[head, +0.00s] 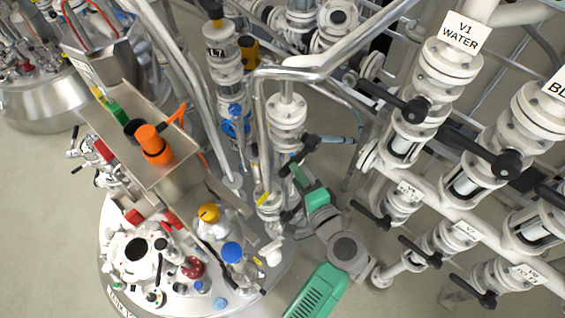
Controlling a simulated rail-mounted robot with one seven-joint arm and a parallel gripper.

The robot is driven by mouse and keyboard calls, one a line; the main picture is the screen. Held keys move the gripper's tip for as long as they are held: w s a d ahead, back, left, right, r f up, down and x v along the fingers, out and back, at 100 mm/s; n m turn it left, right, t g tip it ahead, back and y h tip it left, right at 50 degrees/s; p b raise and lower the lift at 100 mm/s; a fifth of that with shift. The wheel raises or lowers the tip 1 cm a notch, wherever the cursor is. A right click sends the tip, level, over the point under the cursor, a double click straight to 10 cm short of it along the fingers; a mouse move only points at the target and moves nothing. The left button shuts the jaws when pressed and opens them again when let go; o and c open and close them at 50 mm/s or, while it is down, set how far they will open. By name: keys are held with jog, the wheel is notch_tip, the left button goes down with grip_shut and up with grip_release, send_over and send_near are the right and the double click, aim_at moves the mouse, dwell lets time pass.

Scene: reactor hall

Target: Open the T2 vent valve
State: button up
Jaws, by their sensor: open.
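My green and grey arm reaches up from the bottom. My gripper (290,214) is small and dark at the arm's end, beside the white flanged pipe above the steel tank (118,268). It is open, and I see nothing held in it. Its fingertips are hard to make out. A white valve (287,112) with a black handle (309,146) stands on this pipe, just above my gripper. I cannot read a T2 vent label, so I cannot tell which valve it is. The tank's own label is cut off at the lower left.
A steel tray (185,180) carries an orange item (153,143). A rack of white valves with black handles, one labelled V1 WATER (461,32), fills the right. Bent steel pipes (300,73) cross above.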

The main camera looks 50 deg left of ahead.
aim_at(288, 163)
jog(key=x, duration=0.7)
jog(key=shift+d, duration=0.1)
grip_shut()
